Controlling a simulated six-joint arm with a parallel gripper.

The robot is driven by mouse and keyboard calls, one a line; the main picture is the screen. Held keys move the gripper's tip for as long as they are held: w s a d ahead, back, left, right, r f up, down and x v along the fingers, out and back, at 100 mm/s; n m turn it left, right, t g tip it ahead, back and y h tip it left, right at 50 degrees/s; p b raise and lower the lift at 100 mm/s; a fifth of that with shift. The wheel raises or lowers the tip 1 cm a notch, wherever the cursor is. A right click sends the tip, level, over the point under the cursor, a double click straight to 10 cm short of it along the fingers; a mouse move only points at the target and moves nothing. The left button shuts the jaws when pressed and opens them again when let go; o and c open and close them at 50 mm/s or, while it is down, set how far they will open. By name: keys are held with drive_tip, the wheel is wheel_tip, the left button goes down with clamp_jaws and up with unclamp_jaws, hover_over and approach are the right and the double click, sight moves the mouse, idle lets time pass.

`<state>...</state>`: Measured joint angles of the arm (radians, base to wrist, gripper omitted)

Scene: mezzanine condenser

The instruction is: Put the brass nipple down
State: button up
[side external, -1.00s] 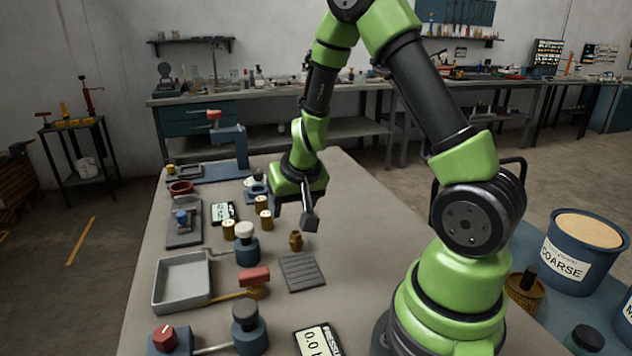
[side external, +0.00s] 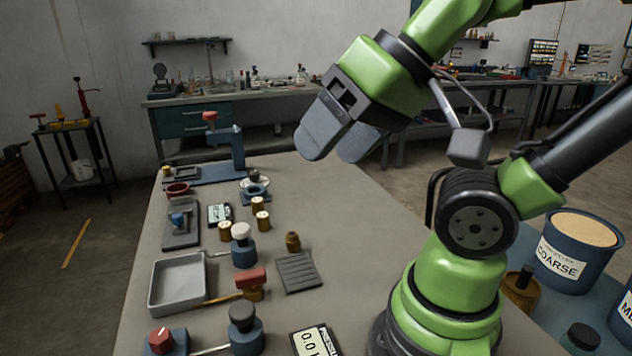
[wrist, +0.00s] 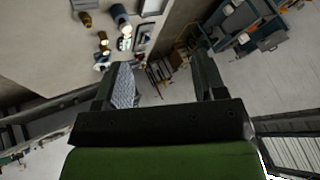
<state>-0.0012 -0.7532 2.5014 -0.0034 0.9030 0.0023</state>
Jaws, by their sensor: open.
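The brass nipple (side external: 292,241) stands upright on the grey workbench (side external: 350,265), just behind a dark grey ribbed pad (side external: 299,272) and apart from it. A small brass piece that looks like the nipple also shows at the upper left of the wrist view (wrist: 85,19). My gripper (side external: 338,147) is open and empty, raised well above the bench and tilted, up and to the right of the nipple. In the wrist view its two fingers (wrist: 155,75) are spread apart with nothing held between them.
Several brass cylinders (side external: 257,205) stand to the left of the nipple. A white-topped blue bottle (side external: 243,246), a grey tray (side external: 178,283) and a red-handled valve (side external: 251,279) lie left and front. A blue press (side external: 226,153) stands behind.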

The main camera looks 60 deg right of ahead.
drive_tip(key=shift+w, duration=0.1)
drive_tip(key=m+g+h, duration=0.2)
drive_tip(key=m+g, duration=0.5)
drive_tip(key=m, duration=1.8)
hover_over(292, 233)
drive_tip(key=f, duration=2)
drive_tip(key=shift+d, duration=0.2)
wheel_tip(292, 233, down, 3)
drive_tip(key=shift+f, duration=0.2)
drive_tip(key=f, duration=0.6)
drive_tip(key=shift+a, duration=0.25)
